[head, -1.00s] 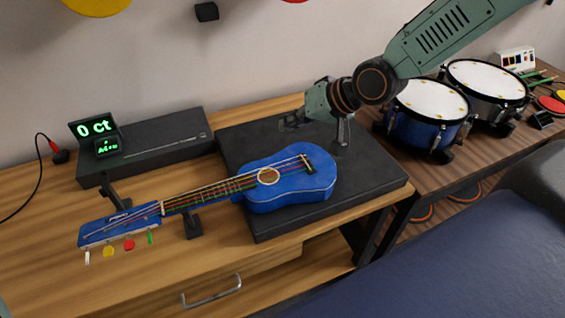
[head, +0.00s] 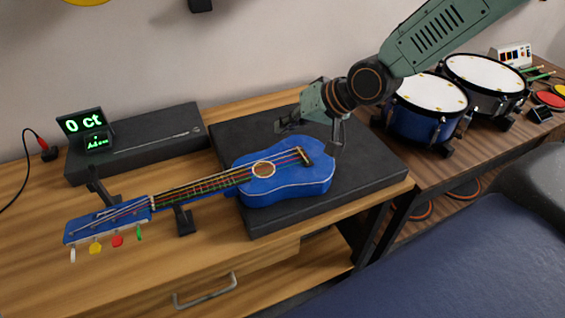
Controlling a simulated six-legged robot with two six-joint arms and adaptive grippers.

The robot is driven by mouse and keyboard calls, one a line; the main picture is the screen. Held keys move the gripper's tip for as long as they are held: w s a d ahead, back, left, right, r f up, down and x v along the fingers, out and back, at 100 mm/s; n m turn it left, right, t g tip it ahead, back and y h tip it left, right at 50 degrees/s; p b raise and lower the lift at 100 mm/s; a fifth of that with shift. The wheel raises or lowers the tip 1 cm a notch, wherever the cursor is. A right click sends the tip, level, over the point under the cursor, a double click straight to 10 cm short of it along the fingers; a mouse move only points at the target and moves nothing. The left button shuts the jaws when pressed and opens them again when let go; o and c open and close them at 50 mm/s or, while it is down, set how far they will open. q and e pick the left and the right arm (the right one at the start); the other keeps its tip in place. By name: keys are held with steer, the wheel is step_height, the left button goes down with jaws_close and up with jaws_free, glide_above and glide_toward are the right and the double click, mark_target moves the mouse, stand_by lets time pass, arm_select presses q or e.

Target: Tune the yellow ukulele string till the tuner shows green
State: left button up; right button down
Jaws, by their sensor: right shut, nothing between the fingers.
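The blue ukulele (head: 287,183) lies on a dark pad, its neck pointing left and resting on a small black stand (head: 183,221). Coloured strings run along the neck (head: 203,190). White, yellow (head: 95,248), red and green pegs stick out along the near edge of the headstock (head: 108,224). The tuner (head: 82,127) stands at the back left and shows "0 ct" in green, with a smaller green line below. My right gripper (head: 288,126) is shut and empty, behind the ukulele's body and apart from the pegs. My left gripper is not in view.
The dark pad (head: 375,172) lies on the wooden table. A long black case (head: 150,142) lies at the back left. Drums (head: 425,106) stand on a second table at the right. A dark blue seat (head: 440,260) fills the lower right. The table in front of the headstock is clear.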

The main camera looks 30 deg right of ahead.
mark_target(283, 157)
steer(key=f+b, duration=0.3)
steer(key=shift+d+f, duration=0.1)
steer(key=shift+d, duration=0.1)
step_height(283, 157, down, 2)
steer(key=shift+a+f+b, duration=0.15)
steer(key=shift+b, duration=0.6)
steer(key=shift+f, duration=0.15)
steer(key=shift+f, duration=0.15)
stand_by(0.5)
steer(key=shift+f, duration=0.3)
